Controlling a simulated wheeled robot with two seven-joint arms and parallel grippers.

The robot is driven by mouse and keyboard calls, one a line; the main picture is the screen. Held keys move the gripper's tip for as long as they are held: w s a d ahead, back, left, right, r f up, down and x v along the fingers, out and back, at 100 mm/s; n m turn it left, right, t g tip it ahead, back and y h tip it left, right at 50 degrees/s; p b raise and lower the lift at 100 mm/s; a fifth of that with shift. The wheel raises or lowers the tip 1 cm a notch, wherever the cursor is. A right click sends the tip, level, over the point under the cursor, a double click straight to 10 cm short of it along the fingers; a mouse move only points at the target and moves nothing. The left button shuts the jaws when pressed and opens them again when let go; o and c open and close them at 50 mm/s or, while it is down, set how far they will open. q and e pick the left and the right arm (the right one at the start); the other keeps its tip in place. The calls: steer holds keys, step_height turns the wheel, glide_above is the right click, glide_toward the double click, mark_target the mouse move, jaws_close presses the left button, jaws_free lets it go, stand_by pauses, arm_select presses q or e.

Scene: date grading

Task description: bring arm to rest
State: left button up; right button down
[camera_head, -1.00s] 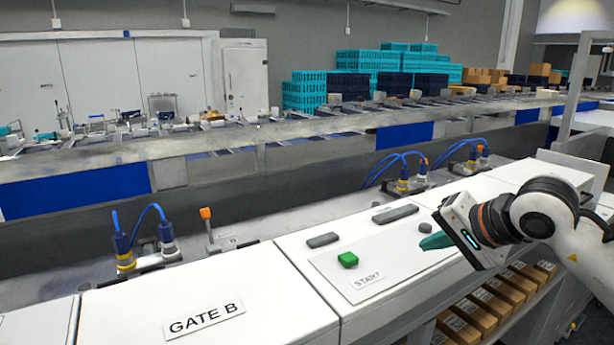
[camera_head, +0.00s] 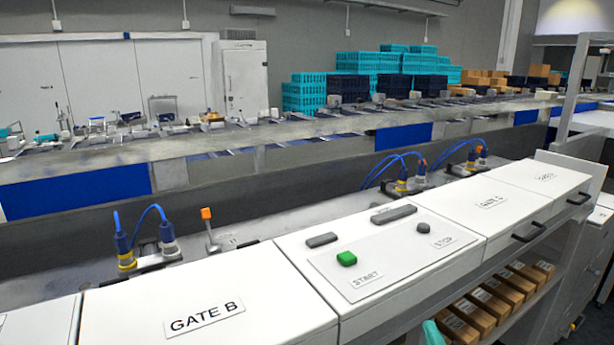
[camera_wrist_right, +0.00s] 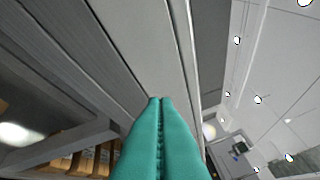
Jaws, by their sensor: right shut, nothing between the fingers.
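My right gripper shows in the head view only as a teal finger part (camera_head: 433,333) at the bottom edge, in front of the white control cabinet and low beside the shelf of boxes. The rest of the right arm is out of that view. In the right wrist view the two teal fingers (camera_wrist_right: 160,104) lie pressed together along their length, with nothing between them. My left gripper is in no view.
The control panel (camera_head: 377,285) has a green START button (camera_head: 347,259) and a grey STOP button (camera_head: 424,227). The GATE B cabinet (camera_head: 270,315) stands left of it. Cardboard boxes (camera_head: 484,302) sit on a shelf below. A long conveyor (camera_head: 300,128) runs behind.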

steer(key=s+d+f+m+g+h, duration=0.1)
steer(key=s+f+m+g, duration=0.35)
steer(key=f, duration=0.35)
steer(key=s+d+f+m+g, duration=0.1)
steer(key=s+f+m+g, duration=0.3)
steer(key=f, duration=0.3)
steer(key=s+a+f+m+g+y, duration=0.1)
steer(key=s+f+g, duration=0.25)
steer(key=s, duration=0.35)
steer(key=s+a+f+m+g+y, duration=0.1)
steer(key=s+f+m+g, duration=0.2)
steer(key=s, duration=0.5)
step_height(320, 180, down, 32)
steer(key=s+f+n+g+b, duration=0.1)
steer(key=n+b, duration=0.1)
steer(key=b, duration=0.3)
steer(key=s+d+f+g+b, duration=0.1)
steer(key=s+d+f+b, duration=0.1)
steer(key=s+f, duration=1.4)
step_height(320, 180, down, 2)
steer(key=shift+s+d+f+b, duration=0.15)
steer(key=shift+d+f+b, duration=0.15)
steer(key=shift+b, duration=0.4)
